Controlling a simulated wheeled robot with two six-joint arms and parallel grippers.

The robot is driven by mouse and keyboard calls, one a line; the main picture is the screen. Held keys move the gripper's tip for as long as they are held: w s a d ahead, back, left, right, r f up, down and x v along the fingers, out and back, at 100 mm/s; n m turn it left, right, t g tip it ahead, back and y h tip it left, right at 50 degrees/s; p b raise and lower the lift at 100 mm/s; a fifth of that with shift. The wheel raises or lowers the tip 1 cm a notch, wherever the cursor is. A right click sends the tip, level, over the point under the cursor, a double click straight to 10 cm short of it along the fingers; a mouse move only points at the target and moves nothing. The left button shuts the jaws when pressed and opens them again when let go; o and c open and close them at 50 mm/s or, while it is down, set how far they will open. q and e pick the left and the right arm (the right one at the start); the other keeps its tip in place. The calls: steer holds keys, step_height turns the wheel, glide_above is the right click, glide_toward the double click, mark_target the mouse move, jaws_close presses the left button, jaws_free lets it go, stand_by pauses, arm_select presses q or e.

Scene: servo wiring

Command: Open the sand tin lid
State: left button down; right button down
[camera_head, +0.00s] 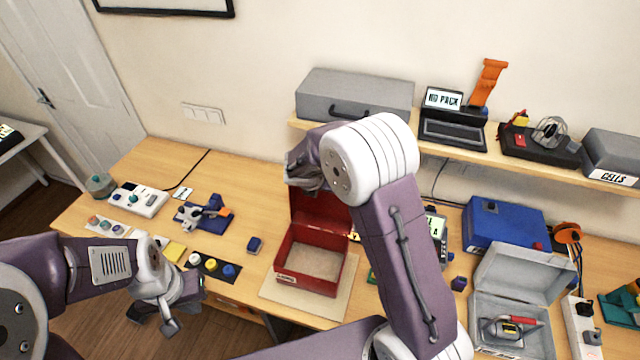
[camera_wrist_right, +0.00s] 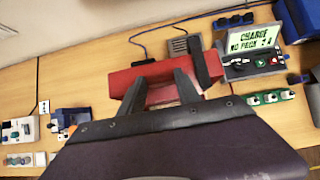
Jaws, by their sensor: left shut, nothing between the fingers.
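The red sand tin (camera_head: 335,275) stands on a pale mat on the bench with its lid (camera_head: 316,212) raised upright at the back. Beige sand shows inside. Red parts of the tin (camera_wrist_right: 150,76) also show beyond the fingers in the right wrist view. My right gripper (camera_head: 303,172) is above the raised lid, and its arm covers the tin's right side. Its two fingers (camera_wrist_right: 160,88) are apart in the wrist view; whether they touch the lid I cannot tell. My left gripper (camera_head: 157,318) is shut and empty, low at the bench's front left edge.
Several small parts and a blue stand (camera_head: 204,217) lie left of the tin. An open grey box (camera_head: 515,275) and a blue case (camera_head: 505,230) are on the right. A shelf above holds a grey case (camera_head: 355,95) and a small laptop (camera_head: 452,130).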

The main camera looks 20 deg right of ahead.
steer(key=c, duration=1)
jaws_free()
steer(key=shift+s+f, duration=0.1)
steer(key=shift+f, duration=0.1)
steer(key=shift+o, duration=0.8)
steer(key=shift+w+d, duration=0.15)
steer(key=shift+w, duration=0.05)
steer(key=shift+r, duration=0.1)
steer(key=v, duration=0.9)
